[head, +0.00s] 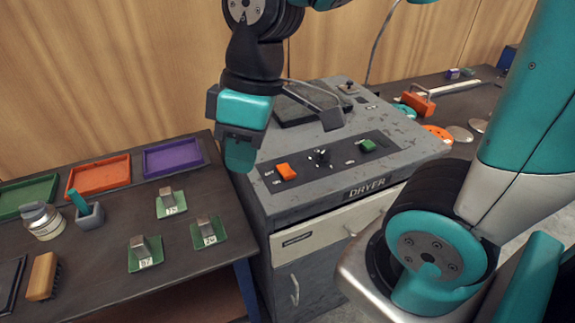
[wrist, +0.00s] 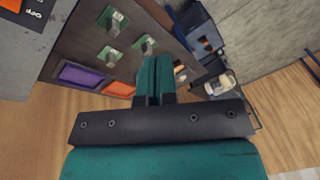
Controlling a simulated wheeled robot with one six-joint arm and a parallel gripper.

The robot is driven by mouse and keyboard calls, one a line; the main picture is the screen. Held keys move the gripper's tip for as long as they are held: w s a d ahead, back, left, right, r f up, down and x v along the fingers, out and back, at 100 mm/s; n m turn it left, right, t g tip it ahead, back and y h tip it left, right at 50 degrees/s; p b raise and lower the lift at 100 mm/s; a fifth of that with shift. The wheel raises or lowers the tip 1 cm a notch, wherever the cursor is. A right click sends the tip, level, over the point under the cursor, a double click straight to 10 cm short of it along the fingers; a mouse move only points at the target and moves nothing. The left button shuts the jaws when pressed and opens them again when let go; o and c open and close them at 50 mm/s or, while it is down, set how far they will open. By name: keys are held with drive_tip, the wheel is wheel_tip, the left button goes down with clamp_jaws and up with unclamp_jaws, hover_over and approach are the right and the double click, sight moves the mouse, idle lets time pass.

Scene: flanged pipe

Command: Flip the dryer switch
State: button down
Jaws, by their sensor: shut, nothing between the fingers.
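The dryer (head: 400,127) is a worn grey cabinet with a DRYER label on its front edge. Its dark sloped panel carries an orange rocker switch (head: 286,171) at left, a black knob (head: 319,156) in the middle and a green switch (head: 367,146) at right. Small labels flank the switches, too small to read surely here. My gripper (head: 240,158) points down, shut and empty, near the dryer's left edge, left of the orange switch and apart from it. In the wrist view the shut fingers (wrist: 155,65) show, and the orange switch (wrist: 12,5) is cut off at the top left corner beside an OFF mark.
A dark table at left holds green, orange (head: 98,174) and purple (head: 172,157) trays, several green plates with metal blocks (head: 170,203), a jar (head: 42,222) and a brush (head: 43,276). A dark plate (head: 300,106) and an angled bar lie behind the panel.

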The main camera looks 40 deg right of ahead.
drive_tip(key=w+d+f+n+h, duration=0.1)
drive_tip(key=w+d+f+n, duration=0.15)
drive_tip(key=w+d, duration=0.55)
drive_tip(key=n+g+h, duration=0.2)
drive_tip(key=n, duration=0.2)
hover_over(289, 174)
drive_tip(key=w, duration=0.2)
wheel_tip(289, 174, down, 3)
drive_tip(key=shift+d+r+m, duration=0.1)
drive_tip(key=shift+d+m, duration=0.15)
drive_tip(key=shift+d, duration=0.1)
drive_tip(key=f+p, duration=0.1)
drive_tip(key=f, duration=0.3)
drive_tip(key=s+f+p, duration=0.1)
drive_tip(key=f, duration=0.4)
drive_tip(key=s+f+p, duration=0.1)
drive_tip(key=f, duration=0.4)
drive_tip(key=shift+a, duration=0.3)
